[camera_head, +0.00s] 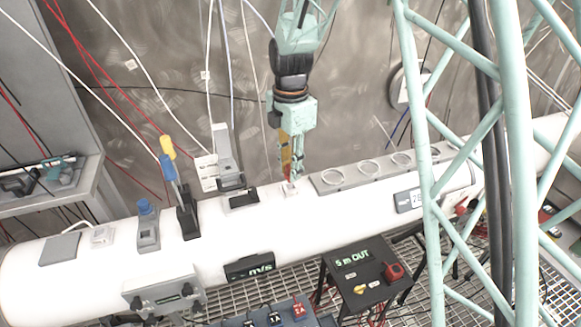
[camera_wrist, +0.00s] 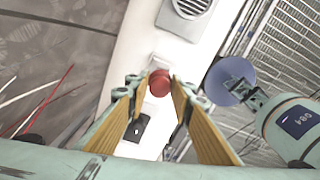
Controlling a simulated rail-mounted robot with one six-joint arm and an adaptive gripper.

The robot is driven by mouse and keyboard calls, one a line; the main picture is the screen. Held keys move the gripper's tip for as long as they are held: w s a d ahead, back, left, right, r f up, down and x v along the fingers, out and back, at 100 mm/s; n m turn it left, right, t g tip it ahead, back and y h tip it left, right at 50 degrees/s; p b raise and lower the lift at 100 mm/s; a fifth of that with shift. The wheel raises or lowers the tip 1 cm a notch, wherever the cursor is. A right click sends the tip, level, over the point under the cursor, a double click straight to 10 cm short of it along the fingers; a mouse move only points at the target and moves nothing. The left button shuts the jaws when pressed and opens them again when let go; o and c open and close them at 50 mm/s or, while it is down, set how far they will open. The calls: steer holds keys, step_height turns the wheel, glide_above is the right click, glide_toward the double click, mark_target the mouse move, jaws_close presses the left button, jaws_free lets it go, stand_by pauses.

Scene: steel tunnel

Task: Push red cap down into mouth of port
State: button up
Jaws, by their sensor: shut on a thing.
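The red cap (camera_wrist: 160,83) sits between the fingertips of my gripper (camera_wrist: 160,88) in the wrist view, and the fingers are shut on it. In the head view my gripper (camera_head: 291,179) points down, with its tips just above a small white block (camera_head: 290,189) on top of the white pipe. This block seems to be the port; its edge also shows beside the cap in the wrist view (camera_wrist: 158,62). The mouth is hidden behind the cap and fingers. I cannot tell whether the cap touches it.
A grey plate with several round rings (camera_head: 333,180) lies right of my gripper on the white pipe (camera_head: 105,275). A grey upright clamp (camera_head: 225,150) stands to the left. Teal lattice bars (camera_head: 521,150) rise at the right.

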steer(key=shift+f+b, duration=0.95)
steer(key=shift+f, duration=1.05)
steer(key=shift+f, duration=0.1)
steer(key=o, duration=0.8)
steer(key=shift+o, duration=0.2)
steer(key=shift+r, duration=6)
